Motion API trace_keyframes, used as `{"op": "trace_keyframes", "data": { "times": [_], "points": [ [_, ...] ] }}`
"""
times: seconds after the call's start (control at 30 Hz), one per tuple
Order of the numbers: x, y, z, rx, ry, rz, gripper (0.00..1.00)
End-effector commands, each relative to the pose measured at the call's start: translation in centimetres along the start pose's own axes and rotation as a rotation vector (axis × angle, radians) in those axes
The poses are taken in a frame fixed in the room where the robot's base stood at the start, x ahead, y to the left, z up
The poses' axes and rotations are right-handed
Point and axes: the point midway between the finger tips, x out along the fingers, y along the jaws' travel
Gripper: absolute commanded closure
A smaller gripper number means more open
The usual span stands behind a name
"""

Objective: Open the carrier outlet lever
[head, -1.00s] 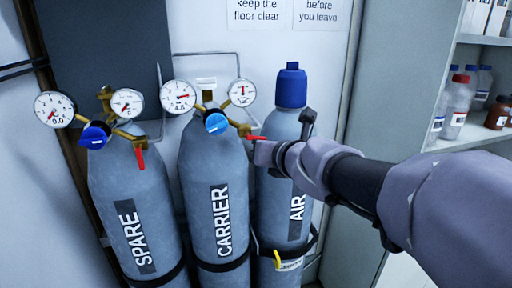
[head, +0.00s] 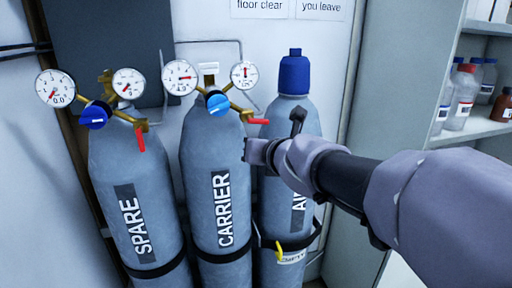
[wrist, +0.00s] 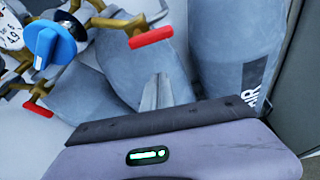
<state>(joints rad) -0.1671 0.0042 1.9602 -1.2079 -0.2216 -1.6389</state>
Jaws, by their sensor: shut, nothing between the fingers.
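The carrier outlet lever (head: 258,121) is a short red handle on the right of the brass regulator on the CARRIER cylinder (head: 215,180). It lies about level, pointing right, and also shows at the top of the wrist view (wrist: 151,38). The regulator has a blue knob (head: 219,103). My gripper (head: 249,151) is shut and empty, just below the lever and apart from it, in front of the gap between the CARRIER and AIR cylinders. In the wrist view its narrow fingertips (wrist: 156,92) are together below the red handle.
The SPARE cylinder (head: 130,200) at left has its own red lever (head: 139,139), hanging down. The AIR cylinder (head: 300,120), blue-capped, stands at right, partly behind my arm. A shelf (head: 478,132) with bottles is at far right.

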Motion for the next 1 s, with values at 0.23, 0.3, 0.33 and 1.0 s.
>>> {"op": "trace_keyframes", "data": {
  "times": [0.23,0.3,0.33,1.0],
  "points": [
    [-6.6,0.3,0.8,-0.001,-0.003,-0.001,1.00],
    [-7.9,0.2,0.7,0.001,-0.002,-0.003,1.00],
    [-8.4,0.3,0.7,0.001,-0.003,-0.003,1.00],
    [-14.4,-5.8,0.1,0.743,-0.125,-0.234,1.00]
  ]
}}
